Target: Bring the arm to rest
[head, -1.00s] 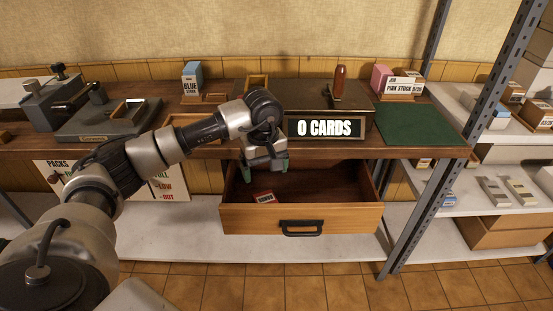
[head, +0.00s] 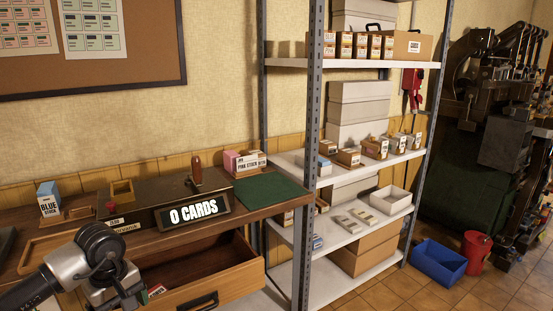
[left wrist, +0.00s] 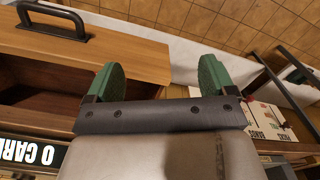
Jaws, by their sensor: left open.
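My left arm (head: 98,245) comes in from the lower left of the head view. Its gripper (head: 128,298) is low in the picture by the left end of the open drawer (head: 235,284). In the left wrist view the two green fingertips (left wrist: 157,78) stand apart with nothing between them. The drawer's wooden front (left wrist: 125,52) and black handle (left wrist: 52,20) show left of the fingers there. A small red pack (head: 157,289) lies in the drawer, just right of the gripper and partly hidden. My right gripper is in neither view.
The drawer juts out under the workbench, which bears a "0 CARDS" sign (head: 194,213), a blue stock box (head: 49,199) and a green mat (head: 270,190). A metal shelf post (head: 312,150) stands to the right. A blue bin (head: 438,262) and red bucket (head: 474,252) are on the floor.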

